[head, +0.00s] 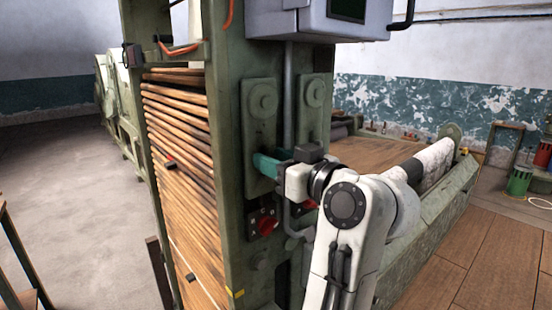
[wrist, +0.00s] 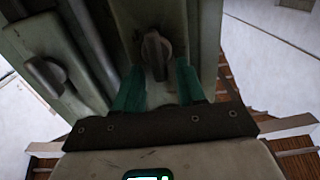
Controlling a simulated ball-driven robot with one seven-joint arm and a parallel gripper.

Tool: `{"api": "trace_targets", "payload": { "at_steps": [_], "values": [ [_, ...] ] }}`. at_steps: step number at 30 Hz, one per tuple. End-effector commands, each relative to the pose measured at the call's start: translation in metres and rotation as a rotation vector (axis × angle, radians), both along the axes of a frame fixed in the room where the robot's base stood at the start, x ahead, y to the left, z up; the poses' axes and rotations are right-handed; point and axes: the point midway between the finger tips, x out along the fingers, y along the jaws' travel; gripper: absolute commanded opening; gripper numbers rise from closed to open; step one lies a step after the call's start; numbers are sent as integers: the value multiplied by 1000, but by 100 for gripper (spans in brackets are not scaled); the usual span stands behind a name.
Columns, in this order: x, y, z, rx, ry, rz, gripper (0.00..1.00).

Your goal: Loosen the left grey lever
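In the wrist view my gripper (wrist: 159,75) has its two teal fingers spread. The left grey lever (wrist: 155,52), a dark grey knob on a green plate, lies between and just beyond the fingertips. Gaps show on both sides of it, and no contact shows. The wrist picture looks turned over, so the right grey lever (wrist: 47,74) appears at its left, on the other plate. In the head view my gripper (head: 266,165) is at the lower part of the left green plate (head: 261,112). It hides the left lever there.
Red knobs (head: 267,226) sit on small dark plates below my gripper. A grey box (head: 315,20) hangs above on the green post. Wooden slats (head: 178,120) fill the machine's left side. Open concrete floor (head: 70,190) lies at the left.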

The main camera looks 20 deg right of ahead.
Motion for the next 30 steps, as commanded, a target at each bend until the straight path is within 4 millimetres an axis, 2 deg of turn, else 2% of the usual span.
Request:
{"api": "trace_targets", "payload": {
  "at_steps": [4, 15, 30],
  "values": [
    [0, 0, 0, 0, 0, 0, 39],
    [0, 0, 0, 0, 1, 0, 4],
    [-1, 1, -3, -98, -27, -1, 2]
  ]
}}
